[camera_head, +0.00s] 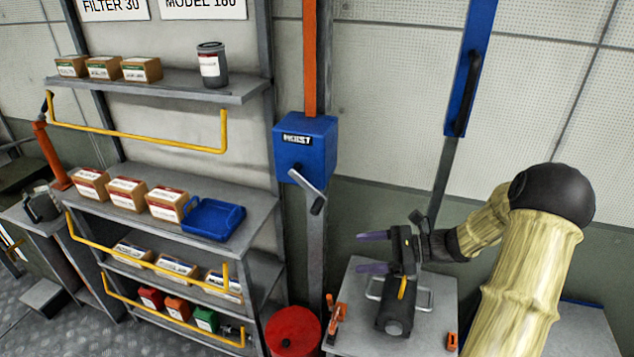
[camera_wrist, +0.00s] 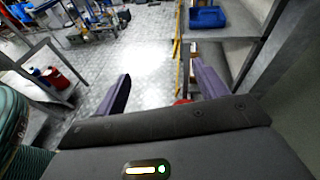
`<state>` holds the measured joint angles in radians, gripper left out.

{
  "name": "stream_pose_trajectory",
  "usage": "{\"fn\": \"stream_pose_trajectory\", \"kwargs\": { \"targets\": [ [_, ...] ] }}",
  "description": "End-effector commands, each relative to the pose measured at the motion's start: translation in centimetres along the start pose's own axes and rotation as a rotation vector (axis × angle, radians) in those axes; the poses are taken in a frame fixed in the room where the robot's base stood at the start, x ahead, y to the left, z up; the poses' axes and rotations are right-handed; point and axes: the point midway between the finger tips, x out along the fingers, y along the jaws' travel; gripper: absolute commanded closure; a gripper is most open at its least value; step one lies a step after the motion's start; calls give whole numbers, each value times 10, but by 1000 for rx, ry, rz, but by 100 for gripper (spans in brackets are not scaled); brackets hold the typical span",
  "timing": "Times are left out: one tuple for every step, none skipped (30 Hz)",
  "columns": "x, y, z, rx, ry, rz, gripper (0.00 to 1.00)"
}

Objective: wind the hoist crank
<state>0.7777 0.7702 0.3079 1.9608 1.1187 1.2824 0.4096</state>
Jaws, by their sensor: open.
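The hoist is a blue box (camera_head: 306,147) labelled HOIST, fixed on a grey upright post right of the shelf rack. Its crank (camera_head: 308,186) is a grey arm that slopes down to the right from the box's lower front, with a dark grip at its end. My gripper (camera_head: 372,252) is to the right of the crank and lower in the picture, above a grey table, with its two purple fingers pointing left. The fingers are apart and empty, and the wrist view also shows them spread (camera_wrist: 160,90). The hoist and crank are not visible in the wrist view.
A shelf rack (camera_head: 240,90) with yellow rails, boxes and a blue tray (camera_head: 212,218) stands left of the hoist. A red drum (camera_head: 293,331) is below the post. A grey table (camera_head: 432,325) holding a dark device is under my gripper. A blue lever unit (camera_head: 470,65) is on the wall.

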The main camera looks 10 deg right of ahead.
Motion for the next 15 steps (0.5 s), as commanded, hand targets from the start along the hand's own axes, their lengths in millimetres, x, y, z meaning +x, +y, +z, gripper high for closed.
{"fn": "stream_pose_trajectory", "kwargs": {
  "targets": [
    [-16,-14,23,32,-56,-48,28],
    [-23,-20,30,47,-87,-73,28],
    [-32,-28,37,65,-126,-104,28],
    [-38,-33,42,77,-153,-124,28],
    [-43,-37,45,87,-176,-141,28],
    [-48,-42,49,95,-201,-160,28],
    [-52,-44,51,100,-216,-170,28],
    [-54,-46,52,105,-226,-179,28],
    [-56,-48,52,109,-236,-186,28],
    [-57,-48,52,111,-240,-189,28],
    [-57,-49,51,111,-242,-189,28],
    [-56,-49,50,111,-242,-189,28],
    [-56,-48,50,110,-241,-189,28],
    [-56,-48,50,110,-240,-188,28],
    [-56,-48,50,110,-240,-188,28]
  ]
}}
